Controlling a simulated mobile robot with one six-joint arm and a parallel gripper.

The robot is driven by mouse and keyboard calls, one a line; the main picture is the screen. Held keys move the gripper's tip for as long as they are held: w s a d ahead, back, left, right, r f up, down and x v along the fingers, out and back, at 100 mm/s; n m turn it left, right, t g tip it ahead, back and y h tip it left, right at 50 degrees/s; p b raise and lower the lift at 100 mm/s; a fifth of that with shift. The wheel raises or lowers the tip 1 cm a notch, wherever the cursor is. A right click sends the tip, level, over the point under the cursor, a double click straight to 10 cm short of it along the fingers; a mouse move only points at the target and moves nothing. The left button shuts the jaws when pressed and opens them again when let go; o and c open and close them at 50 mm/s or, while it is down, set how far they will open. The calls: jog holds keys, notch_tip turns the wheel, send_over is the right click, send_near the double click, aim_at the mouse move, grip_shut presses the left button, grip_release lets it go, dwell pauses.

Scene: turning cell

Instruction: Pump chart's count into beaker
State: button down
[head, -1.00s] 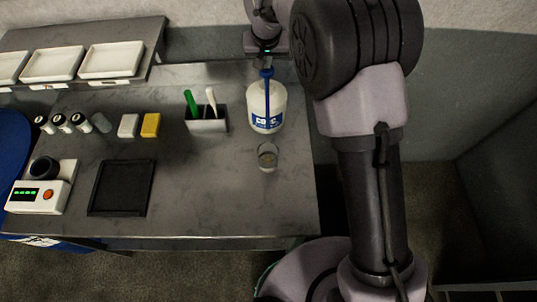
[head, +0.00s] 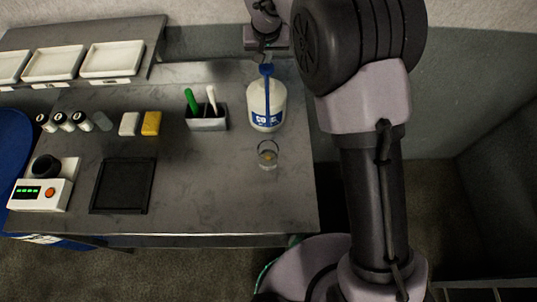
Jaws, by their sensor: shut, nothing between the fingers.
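The white pump bottle (head: 257,104) stands upright on the bench with a blue pump head (head: 266,71) and a blue-and-white label. The small clear beaker (head: 267,158) stands just in front of the bottle; a little yellowish content seems to show at its bottom. My gripper (head: 266,60) is directly above the pump head, shut with nothing in it; its fingertips are small and partly hidden. I cannot tell whether it touches the pump. No chart is readable in this view.
A holder (head: 208,122) with a green-handled and a white tool stands left of the bottle. A yellow block (head: 151,123), a white block (head: 129,123), several vials, a black tray (head: 122,186) and a device (head: 40,190) lie further left. White trays (head: 112,59) sit on the rear shelf.

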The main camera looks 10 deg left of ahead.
aim_at(267, 67)
jog(key=shift+f+b, duration=1.65)
jog(key=shift+f, duration=0.45)
jog(key=shift+r, duration=0.1)
jog(key=shift+r+p, duration=1.45)
jog(key=shift+r, duration=0.7)
jog(key=shift+r, duration=0.1)
notch_tip(267, 67, up, 6)
jog(key=p, duration=0.4)
